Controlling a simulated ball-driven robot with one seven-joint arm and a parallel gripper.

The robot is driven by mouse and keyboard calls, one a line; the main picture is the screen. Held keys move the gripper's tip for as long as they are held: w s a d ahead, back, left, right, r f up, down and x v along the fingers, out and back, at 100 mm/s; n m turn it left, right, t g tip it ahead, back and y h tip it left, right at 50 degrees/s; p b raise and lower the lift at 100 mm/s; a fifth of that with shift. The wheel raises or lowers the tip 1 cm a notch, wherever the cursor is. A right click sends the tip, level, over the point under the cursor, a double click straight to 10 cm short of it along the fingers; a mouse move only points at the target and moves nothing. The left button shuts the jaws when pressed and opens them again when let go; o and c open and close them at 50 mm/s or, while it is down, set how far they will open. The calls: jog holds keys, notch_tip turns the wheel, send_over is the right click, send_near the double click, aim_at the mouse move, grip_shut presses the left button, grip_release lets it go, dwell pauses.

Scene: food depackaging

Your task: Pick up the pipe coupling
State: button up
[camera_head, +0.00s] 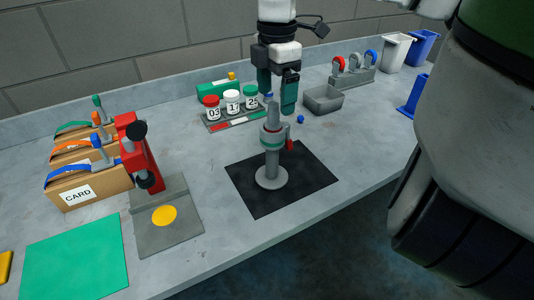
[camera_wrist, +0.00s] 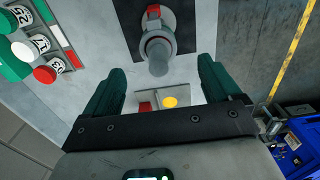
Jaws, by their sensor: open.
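My gripper (camera_head: 277,99) is open and empty, pointing down just above the post's top. In the wrist view the post and fitting (camera_wrist: 157,48) are seen from above, between and ahead of my two dark green fingers (camera_wrist: 161,65). The red lever (camera_wrist: 153,12) shows at the top. I see no contact.
The base stands on a black mat (camera_head: 318,183). A red press (camera_head: 138,150) and cardboard boxes (camera_head: 90,190) are at left. The bench's front edge (camera_head: 330,212) is close.

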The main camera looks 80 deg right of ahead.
aim_at(273, 122)
jog(key=shift+w+f+p, duration=0.15)
jog(key=shift+f+p, duration=0.5)
jog(key=shift+f, duration=1.4)
jog(key=shift+w+f+p, duration=0.1)
jog(key=shift+f+p, duration=0.5)
jog(key=shift+f, duration=1.45)
grip_shut()
